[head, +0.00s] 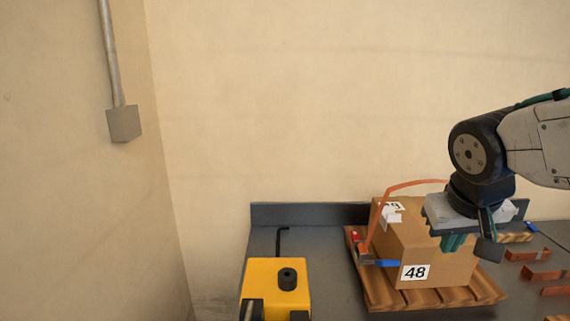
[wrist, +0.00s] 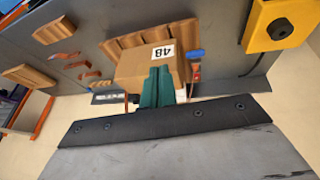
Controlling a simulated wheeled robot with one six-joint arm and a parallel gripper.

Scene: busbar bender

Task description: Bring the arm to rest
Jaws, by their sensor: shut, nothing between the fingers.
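My gripper (head: 456,243) is at the right in the head view, in front of and over a cardboard box labelled 48 (head: 440,270). Its teal fingers are shut with nothing between them. In the wrist view the gripper (wrist: 157,72) points at the same box (wrist: 137,64), which sits beyond the fingertips. I cannot tell whether the fingers touch the box. My arm comes in from the right edge of the head view.
The box stands on a wooden slatted pallet (head: 381,294) on a grey bench (head: 330,250). Orange-brown bent bars (head: 540,275) lie right. An orange strap (head: 400,187) arches by the box.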

